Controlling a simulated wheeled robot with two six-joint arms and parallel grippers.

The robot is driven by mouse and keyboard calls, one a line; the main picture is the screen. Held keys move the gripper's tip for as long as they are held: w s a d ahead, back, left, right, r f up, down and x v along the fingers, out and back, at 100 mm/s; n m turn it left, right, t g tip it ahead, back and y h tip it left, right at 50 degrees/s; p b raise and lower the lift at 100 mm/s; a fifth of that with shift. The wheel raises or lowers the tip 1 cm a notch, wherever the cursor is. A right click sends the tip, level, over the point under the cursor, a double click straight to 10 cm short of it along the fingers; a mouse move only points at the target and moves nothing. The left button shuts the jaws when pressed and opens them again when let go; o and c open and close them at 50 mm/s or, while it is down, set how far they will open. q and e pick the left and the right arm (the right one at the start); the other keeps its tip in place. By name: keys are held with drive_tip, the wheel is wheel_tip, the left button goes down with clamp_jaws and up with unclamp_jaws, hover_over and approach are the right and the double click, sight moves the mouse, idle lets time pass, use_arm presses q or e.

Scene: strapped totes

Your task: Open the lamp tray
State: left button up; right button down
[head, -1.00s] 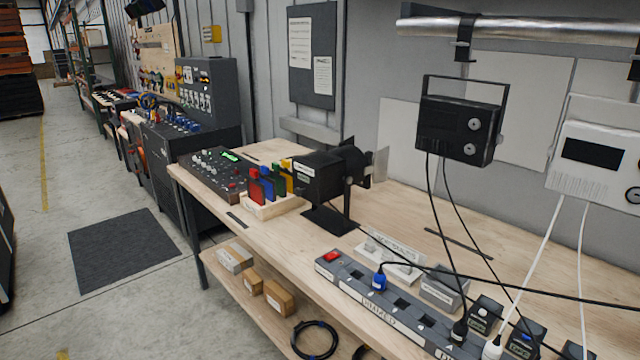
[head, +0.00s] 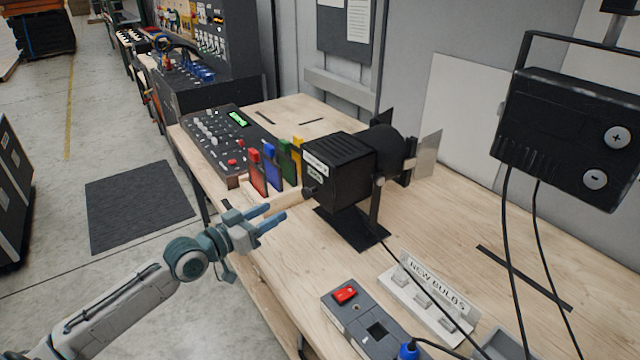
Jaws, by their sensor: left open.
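A black stage lamp (head: 343,168) stands on the wooden workbench on a flat black base, with barn-door flaps at its far right end. Its rear face, towards the lower left, carries a white label (head: 315,164) and a small dark knob (head: 309,192). No separate tray edge can be made out, and the rear face looks closed. My left gripper (head: 273,214) is open and empty, its blue-grey fingers pointing right towards the knob, a short gap away. My right gripper is out of view.
Coloured filters (head: 271,168) stand in a wooden holder (head: 285,200) just beyond my left gripper, with a control desk (head: 222,140) behind. A power strip (head: 362,322) and a NEW BULBS holder (head: 432,300) lie in front. A black unit (head: 570,140) hangs at right.

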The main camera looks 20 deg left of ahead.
sight(304, 195)
use_arm(q)
drive_tip(key=x, duration=0.5)
drive_tip(key=p+x, duration=0.1)
drive_tip(key=x, duration=0.2)
drive_tip(key=shift+w+d+r, duration=0.1)
drive_tip(key=shift+d+r, duration=0.25)
drive_tip(key=shift+w+d, duration=0.2)
drive_tip(key=shift+w, duration=0.3)
drive_tip(key=shift+w+f, duration=0.1)
drive_tip(key=shift+f, duration=0.05)
clamp_jaws()
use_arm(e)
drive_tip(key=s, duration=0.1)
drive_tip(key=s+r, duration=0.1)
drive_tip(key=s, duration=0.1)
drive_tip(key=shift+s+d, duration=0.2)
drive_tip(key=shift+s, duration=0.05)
